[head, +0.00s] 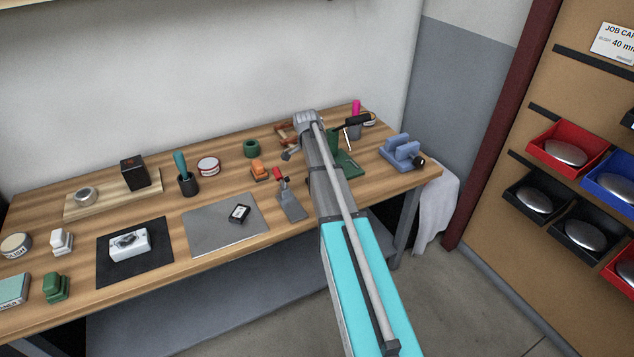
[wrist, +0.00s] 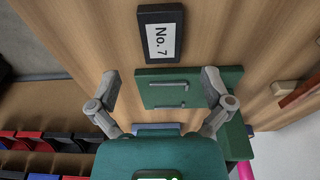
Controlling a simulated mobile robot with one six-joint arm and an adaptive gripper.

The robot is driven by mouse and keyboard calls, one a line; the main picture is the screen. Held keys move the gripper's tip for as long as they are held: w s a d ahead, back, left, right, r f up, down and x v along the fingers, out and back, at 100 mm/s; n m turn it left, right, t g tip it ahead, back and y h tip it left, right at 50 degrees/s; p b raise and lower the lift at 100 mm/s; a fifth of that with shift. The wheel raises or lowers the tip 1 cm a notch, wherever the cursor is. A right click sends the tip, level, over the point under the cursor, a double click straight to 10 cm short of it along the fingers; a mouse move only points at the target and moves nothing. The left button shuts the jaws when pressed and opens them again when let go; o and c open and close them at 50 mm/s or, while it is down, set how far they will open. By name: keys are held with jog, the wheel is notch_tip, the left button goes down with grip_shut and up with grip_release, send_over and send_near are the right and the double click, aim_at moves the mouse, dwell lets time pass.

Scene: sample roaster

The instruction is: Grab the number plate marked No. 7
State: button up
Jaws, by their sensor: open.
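The No. 7 number plate (wrist: 161,35) lies on the wooden bench top in the wrist view, a dark rectangle with a white label reading "No. 7". My gripper (wrist: 160,82) is open, with nothing held between its two grey fingers. The plate is beyond the fingertips, toward the top of the picture and roughly centred between them. A flat green metal part (wrist: 190,88) shows between and behind the fingers. In the head view my arm covers this area, and I cannot make out the plate there.
The green stand (head: 345,163) is partly behind my arm, and a blue vise (head: 402,152) is at the bench's right end. A small black item with a white face (head: 239,213) lies on a grey sheet (head: 205,235). Coloured bins (head: 565,150) hang at the right.

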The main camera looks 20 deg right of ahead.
jog(key=shift+f, duration=0.15)
jog(key=shift+w+d+f+b, duration=0.1)
jog(key=shift+d+f+b, duration=0.05)
jog(key=shift+f+b, duration=1.15)
jog(key=shift+d+f+b, duration=0.1)
jog(key=shift+f+b, duration=1.1)
jog(key=shift+b, duration=0.15)
jog(key=c, duration=1.3)
jog(key=shift+r, duration=0.2)
notch_tip(320, 180, up, 3)
jog(key=p, duration=0.3)
jog(key=s+a+r+p, duration=0.1)
jog(key=s+r+p, duration=0.2)
jog(key=s, duration=0.1)
jog(key=s+a+r+p, duration=0.1)
jog(key=s+r+p, duration=0.2)
jog(key=s, duration=0.2)
jog(key=s+a+r+p, duration=0.2)
jog(key=s+r+p, duration=0.1)
jog(key=s+p, duration=0.1)
jog(key=shift+s+a+r, duration=0.1)
jog(key=shift+s+r, duration=0.1)
jog(key=shift+r, duration=0.15)
